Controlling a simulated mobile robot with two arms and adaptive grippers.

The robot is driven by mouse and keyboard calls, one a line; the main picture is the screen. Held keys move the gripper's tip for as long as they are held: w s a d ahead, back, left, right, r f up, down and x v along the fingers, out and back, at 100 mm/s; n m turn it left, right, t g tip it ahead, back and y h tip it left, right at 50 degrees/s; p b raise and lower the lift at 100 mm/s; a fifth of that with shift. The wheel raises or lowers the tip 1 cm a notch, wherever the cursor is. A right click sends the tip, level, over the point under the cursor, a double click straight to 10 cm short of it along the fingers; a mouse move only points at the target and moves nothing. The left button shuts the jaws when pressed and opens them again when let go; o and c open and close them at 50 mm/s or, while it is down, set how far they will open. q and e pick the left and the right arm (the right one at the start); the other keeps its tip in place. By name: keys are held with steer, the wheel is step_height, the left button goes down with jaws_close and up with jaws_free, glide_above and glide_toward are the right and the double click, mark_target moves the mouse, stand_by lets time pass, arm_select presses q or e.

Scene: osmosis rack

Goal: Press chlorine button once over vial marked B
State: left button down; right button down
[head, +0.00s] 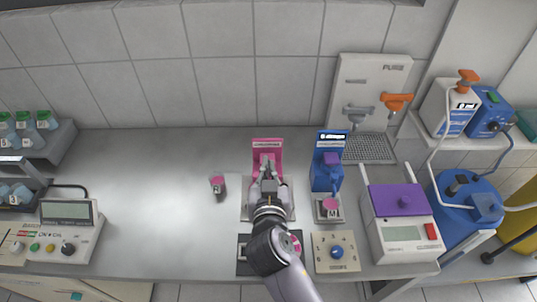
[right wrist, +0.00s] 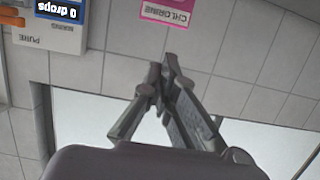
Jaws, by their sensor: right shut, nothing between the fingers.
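The pink chlorine dispenser (head: 267,147) stands at the back middle of the bench. Its pink CHLORINE label (right wrist: 168,13) shows upside down at the top of the right wrist view. My right gripper (head: 268,172) is shut and empty, in front of the dispenser and over its base. It hides the button area, so I cannot tell whether it touches. In the right wrist view its fingertips (right wrist: 162,72) are together, below the label. A pink-capped vial (head: 218,185) stands to the left; its letter is unreadable. Another pink cap (head: 297,240) shows beside my arm. My left gripper is not in view.
A blue dispenser (head: 327,165) stands right of the pink one, with a vial marked M (head: 330,207) in front. A purple-lidded device (head: 400,205) and blue tank (head: 468,205) are further right. The bench at left (head: 150,190) is clear.

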steer(key=w+f+b, duration=0.1)
steer(key=w+f, duration=0.1)
steer(key=w, duration=0.1)
steer(key=w+f+b, duration=0.2)
steer(key=w, duration=0.1)
steer(key=w+f+b, duration=0.1)
steer(key=w+f, duration=0.1)
steer(key=w, duration=0.2)
steer(key=shift+s+d+f+b, duration=0.15)
steer(key=shift+f+b, duration=0.15)
steer(key=shift+b, duration=0.15)
